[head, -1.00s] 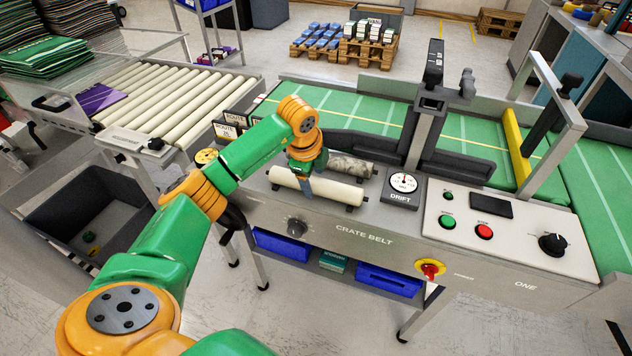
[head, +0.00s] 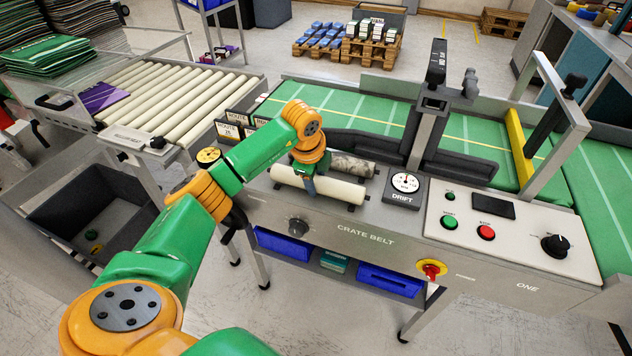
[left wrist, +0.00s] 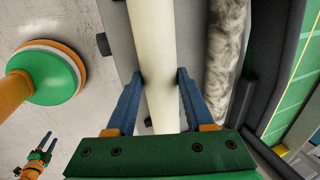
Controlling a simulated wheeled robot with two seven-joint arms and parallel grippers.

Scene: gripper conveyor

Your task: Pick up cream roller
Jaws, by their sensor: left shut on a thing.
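I cannot tell whether the roller is clear of the ledge.
A mottled grey roller (head: 351,167) lies just behind the cream one. The drift gauge (head: 404,189) stands to the right, beside a control panel (head: 500,226) with buttons. The green belt (head: 350,110) runs behind. A dark grey bin (head: 60,205) is on the left.

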